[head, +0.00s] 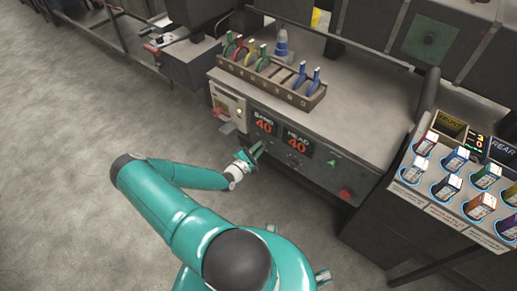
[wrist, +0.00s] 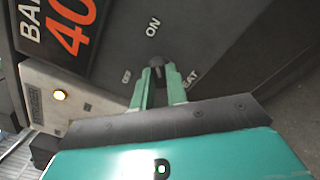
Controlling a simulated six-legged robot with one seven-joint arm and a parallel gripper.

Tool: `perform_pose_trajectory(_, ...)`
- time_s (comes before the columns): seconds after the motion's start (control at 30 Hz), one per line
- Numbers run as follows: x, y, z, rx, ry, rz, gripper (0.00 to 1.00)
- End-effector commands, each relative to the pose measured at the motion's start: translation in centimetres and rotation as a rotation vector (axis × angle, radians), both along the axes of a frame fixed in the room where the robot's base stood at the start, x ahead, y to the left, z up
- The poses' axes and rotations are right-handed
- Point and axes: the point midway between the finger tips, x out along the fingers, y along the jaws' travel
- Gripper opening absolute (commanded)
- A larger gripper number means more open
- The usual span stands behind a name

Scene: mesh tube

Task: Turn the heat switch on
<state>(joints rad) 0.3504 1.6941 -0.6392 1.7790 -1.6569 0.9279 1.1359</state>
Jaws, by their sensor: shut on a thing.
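The heat switch (wrist: 156,62) is a small dark knob on the dark front panel. In the wrist view it sits between my fingertips, below the word "ON", with a small, hard-to-read label to its left and a partly covered "HEAT" label to its lower right. My gripper (wrist: 158,76) is shut on the knob. In the head view my gripper (head: 256,152) is at the machine's front panel below the red number displays, and the switch cannot be made out there. The knob's exact turn position is hard to tell.
A red "40" display (wrist: 72,25) is at the upper left of the wrist view. A rack of coloured levers (head: 270,75) stands on top. Open floor lies left.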

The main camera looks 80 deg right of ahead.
Motion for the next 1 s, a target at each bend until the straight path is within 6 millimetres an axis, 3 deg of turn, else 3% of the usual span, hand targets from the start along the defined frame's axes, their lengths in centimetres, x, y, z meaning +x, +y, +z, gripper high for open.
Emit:
perform_pose_trajectory(0.4,0.1,0.1,-0.1,-0.002,-0.008,0.000,0.00)
perform_pose_trajectory(0.43,0.1,0.1,-0.1,-0.002,-0.008,0.000,0.20)
perform_pose_trajectory(0.5,0.1,0.1,-0.1,-0.002,-0.008,0.000,0.34)
perform_pose_trajectory(0.53,0.1,0.1,-0.1,-0.002,-0.008,0.000,0.36)
perform_pose_trajectory(0.83,0.1,0.2,0.0,-0.002,-0.007,0.001,0.36)
perform_pose_trajectory(1.0,0.9,1.7,0.0,-0.001,-0.007,0.002,0.36)
